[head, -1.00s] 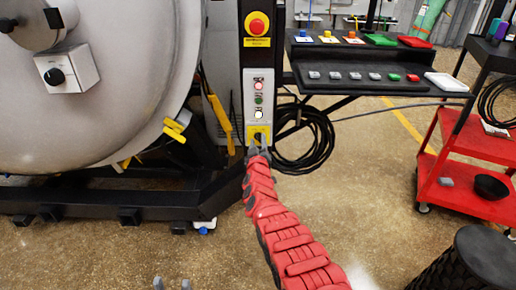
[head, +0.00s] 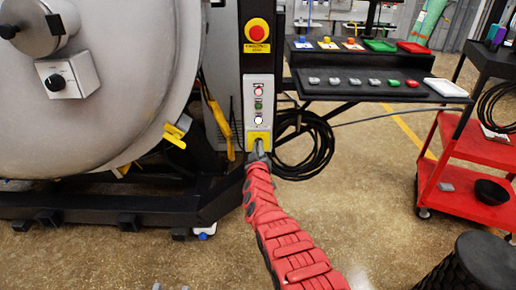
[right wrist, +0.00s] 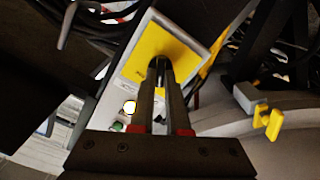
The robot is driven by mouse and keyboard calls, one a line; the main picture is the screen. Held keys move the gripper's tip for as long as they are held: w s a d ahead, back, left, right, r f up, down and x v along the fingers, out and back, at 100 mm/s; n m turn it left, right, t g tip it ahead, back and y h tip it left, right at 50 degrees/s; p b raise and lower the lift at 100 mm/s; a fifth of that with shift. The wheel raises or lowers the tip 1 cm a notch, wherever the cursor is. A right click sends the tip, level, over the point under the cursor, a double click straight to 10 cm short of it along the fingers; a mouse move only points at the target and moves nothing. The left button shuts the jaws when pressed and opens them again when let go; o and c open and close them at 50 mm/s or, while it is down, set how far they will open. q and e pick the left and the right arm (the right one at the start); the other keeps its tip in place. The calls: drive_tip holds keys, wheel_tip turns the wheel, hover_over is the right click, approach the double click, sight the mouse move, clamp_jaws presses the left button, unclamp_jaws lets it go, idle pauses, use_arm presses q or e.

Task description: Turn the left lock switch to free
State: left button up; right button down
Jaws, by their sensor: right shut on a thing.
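A yellow switch plate (head: 259,134) sits at the foot of the white control panel. My right gripper (head: 258,153) reaches it from below and hides most of its dark knob. In the right wrist view the yellow plate (right wrist: 150,50) fills the top middle, and the fingers of my right gripper (right wrist: 160,66) are shut on the dark knob at its centre. The knob's exact angle is hidden. Another black knob (head: 56,82) sits on a grey box on the round furnace door at left. Two tips of my left gripper (head: 170,287) show apart at the bottom edge.
Above the plate are the indicator lights (head: 258,105) and a red emergency button (head: 257,32). A coiled black cable (head: 304,145) hangs just right of the panel. A black shelf (head: 365,86) and a red cart (head: 470,195) stand further right. Yellow clamps (head: 176,132) stick out at left.

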drive_tip(key=m, duration=1.1)
drive_tip(key=shift+d+m, duration=0.15)
drive_tip(key=shift+m, duration=0.15)
idle(0.4)
drive_tip(key=c, duration=0.9)
unclamp_jaws()
